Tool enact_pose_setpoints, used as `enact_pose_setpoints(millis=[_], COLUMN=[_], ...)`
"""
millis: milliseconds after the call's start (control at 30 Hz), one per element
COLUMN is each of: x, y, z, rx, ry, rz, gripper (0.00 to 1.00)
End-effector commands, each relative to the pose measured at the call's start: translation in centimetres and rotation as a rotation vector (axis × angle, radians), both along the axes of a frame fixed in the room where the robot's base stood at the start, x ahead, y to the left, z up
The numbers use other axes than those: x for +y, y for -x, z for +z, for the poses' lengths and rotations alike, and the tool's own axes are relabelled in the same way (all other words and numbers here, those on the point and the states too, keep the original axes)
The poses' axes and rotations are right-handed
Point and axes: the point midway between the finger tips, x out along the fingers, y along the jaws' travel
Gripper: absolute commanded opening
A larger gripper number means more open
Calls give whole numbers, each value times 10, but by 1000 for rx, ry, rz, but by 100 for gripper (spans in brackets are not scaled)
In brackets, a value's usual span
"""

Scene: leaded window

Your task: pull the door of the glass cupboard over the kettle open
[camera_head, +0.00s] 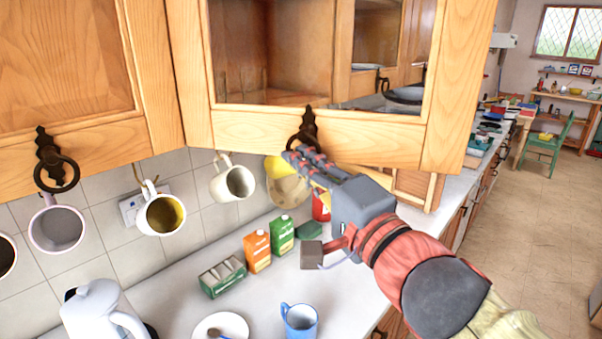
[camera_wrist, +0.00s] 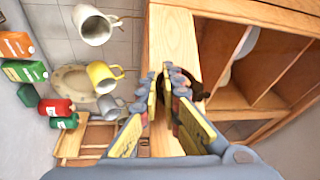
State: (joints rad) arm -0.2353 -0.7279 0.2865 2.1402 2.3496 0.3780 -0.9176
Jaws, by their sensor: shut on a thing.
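The glass cupboard door (camera_head: 390,145) has a wooden frame around a large glass pane (camera_head: 290,50). A dark iron ring handle (camera_head: 308,118) hangs on its bottom rail. My gripper (camera_head: 292,156) reaches up from the lower right and is shut on the ring, whose lower part its fingers hide. In the wrist view my gripper (camera_wrist: 166,88) has its fingers at the dark handle (camera_wrist: 190,86), beside the wooden rail (camera_wrist: 172,45). I cannot tell clearly whether the door stands ajar. The white kettle (camera_head: 95,308) stands on the counter at lower left.
Another cupboard door (camera_head: 70,70) with its own ring handle is at left. Several mugs, including a white one (camera_head: 232,180), hang below the cupboards. Cartons (camera_head: 257,250), a blue mug (camera_head: 299,320) and a plate (camera_head: 212,328) stand on the counter. The floor (camera_head: 520,230) at right is open.

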Motion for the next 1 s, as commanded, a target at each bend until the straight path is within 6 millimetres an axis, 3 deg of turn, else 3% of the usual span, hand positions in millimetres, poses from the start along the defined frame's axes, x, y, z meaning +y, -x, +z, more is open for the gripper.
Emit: enact_pose_setpoints(millis=[433, 467, 733, 1000], x=[0, 0, 0, 0], y=[0, 0, 0, 0], z=[-1, -1, -1, 0], rx=[3, 3, 2, 1], ry=[0, 0, 1, 0], rz=[-3, -3, -2, -2], gripper=[0, 7, 22, 22])
